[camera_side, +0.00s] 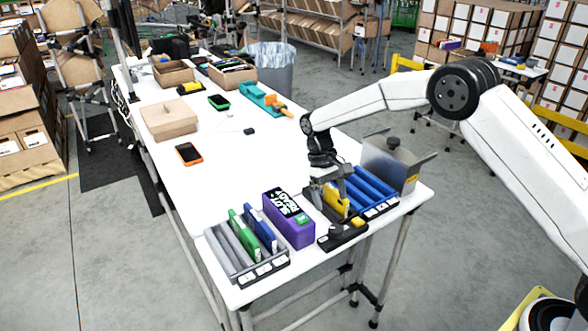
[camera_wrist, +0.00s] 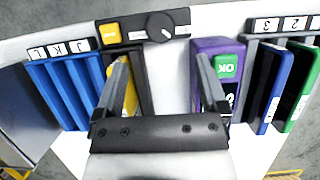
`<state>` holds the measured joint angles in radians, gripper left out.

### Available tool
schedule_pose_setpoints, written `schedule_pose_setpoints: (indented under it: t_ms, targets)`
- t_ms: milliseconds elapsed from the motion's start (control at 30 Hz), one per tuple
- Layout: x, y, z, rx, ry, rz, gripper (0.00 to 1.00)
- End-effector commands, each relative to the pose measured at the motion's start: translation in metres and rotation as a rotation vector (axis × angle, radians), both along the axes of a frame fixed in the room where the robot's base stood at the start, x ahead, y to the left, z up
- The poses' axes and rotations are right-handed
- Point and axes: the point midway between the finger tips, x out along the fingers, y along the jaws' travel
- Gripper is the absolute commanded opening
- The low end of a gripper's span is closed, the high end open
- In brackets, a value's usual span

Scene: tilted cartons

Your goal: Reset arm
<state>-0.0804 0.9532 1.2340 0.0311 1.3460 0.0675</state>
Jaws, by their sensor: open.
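My gripper (camera_side: 331,184) is open above the front end of the white table (camera_side: 226,150). In the wrist view its fingers (camera_wrist: 163,70) are spread wide, with nothing between them but white tabletop and part of the black fixture. A yellow carton (camera_side: 334,200) leans in a black holder right under the gripper. In the wrist view the left finger partly covers this yellow carton (camera_wrist: 131,98), and the right finger overlaps the purple box (camera_wrist: 212,47). I cannot tell whether a finger touches either one.
A purple box (camera_side: 289,222) with a green OK button stands left of the gripper. A grey rack (camera_side: 226,258) holds green and blue cartons. A blue slotted rack (camera_side: 372,188) and an open grey box (camera_side: 411,172) stand right. A black control unit (camera_side: 342,234) sits in front.

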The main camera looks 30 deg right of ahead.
Motion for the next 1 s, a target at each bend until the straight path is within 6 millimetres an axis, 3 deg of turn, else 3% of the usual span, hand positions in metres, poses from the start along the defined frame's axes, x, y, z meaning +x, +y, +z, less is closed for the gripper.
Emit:
schedule_pose_setpoints:
  t_ms: [533, 1000]
  targets:
    - [-0.013, -0.006, 0.012, 0.003, -0.064, -0.002, 0.92]
    - [-0.075, -0.024, 0.041, 0.008, -0.275, -0.007, 0.92]
